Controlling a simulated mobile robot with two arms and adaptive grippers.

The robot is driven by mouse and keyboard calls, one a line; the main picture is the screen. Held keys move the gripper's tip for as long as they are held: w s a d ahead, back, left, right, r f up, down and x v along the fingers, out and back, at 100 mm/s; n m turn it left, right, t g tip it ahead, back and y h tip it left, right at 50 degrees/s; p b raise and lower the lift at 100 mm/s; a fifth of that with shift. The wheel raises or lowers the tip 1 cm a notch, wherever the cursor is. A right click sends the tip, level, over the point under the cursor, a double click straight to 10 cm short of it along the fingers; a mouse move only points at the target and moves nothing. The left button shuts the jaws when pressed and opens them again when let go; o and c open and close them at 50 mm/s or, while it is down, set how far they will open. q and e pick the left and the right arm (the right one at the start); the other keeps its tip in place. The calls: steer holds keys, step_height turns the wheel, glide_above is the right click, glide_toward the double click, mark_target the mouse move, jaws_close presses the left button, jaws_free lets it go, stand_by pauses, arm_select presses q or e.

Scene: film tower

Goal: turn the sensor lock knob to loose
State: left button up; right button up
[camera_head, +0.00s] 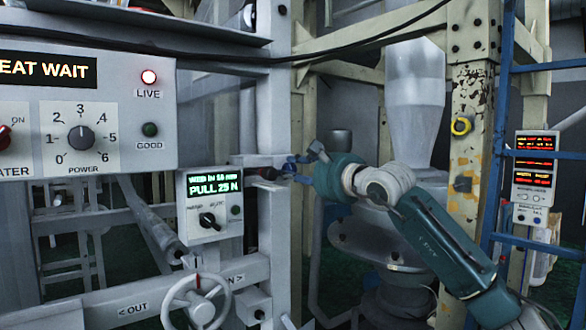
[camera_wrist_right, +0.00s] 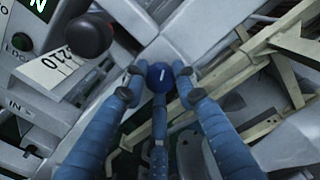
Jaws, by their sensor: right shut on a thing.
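A round blue knob (camera_wrist_right: 160,76) with a white mark line sits between my right fingertips in the right wrist view. I take it to be the sensor lock knob. My right gripper (camera_wrist_right: 158,84) has blue fingers closed on it from several sides. In the head view my right gripper (camera_head: 296,168) reaches in from the right to the end of a dark fitting (camera_head: 266,172) on the grey post, and its fingers hide most of the knob. The knob's loose and locked labels cannot be read. My left gripper is not in view.
A small panel (camera_head: 209,203) reading "PULL 25 N" stands left of the gripper. A dark round knob (camera_wrist_right: 88,35) and a number scale (camera_wrist_right: 68,62) lie close beside the fingers. A handwheel (camera_head: 196,303) is below. A blue ladder (camera_head: 495,150) stands at right.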

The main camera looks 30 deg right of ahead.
steer(key=shift+f+n+p, duration=0.25)
steer(key=shift+n+p, duration=0.15)
steer(key=shift+n, duration=1.2)
steer(key=shift+c, duration=0.2)
steer(key=o, duration=1.1)
steer(key=shift+d, duration=0.1)
steer(key=shift+o, duration=0.3)
steer(key=shift+d+r, duration=0.1)
steer(key=shift+s, duration=0.1)
steer(key=s, duration=1.1)
steer(key=shift+s+d, duration=0.4)
steer(key=shift+d, duration=0.05)
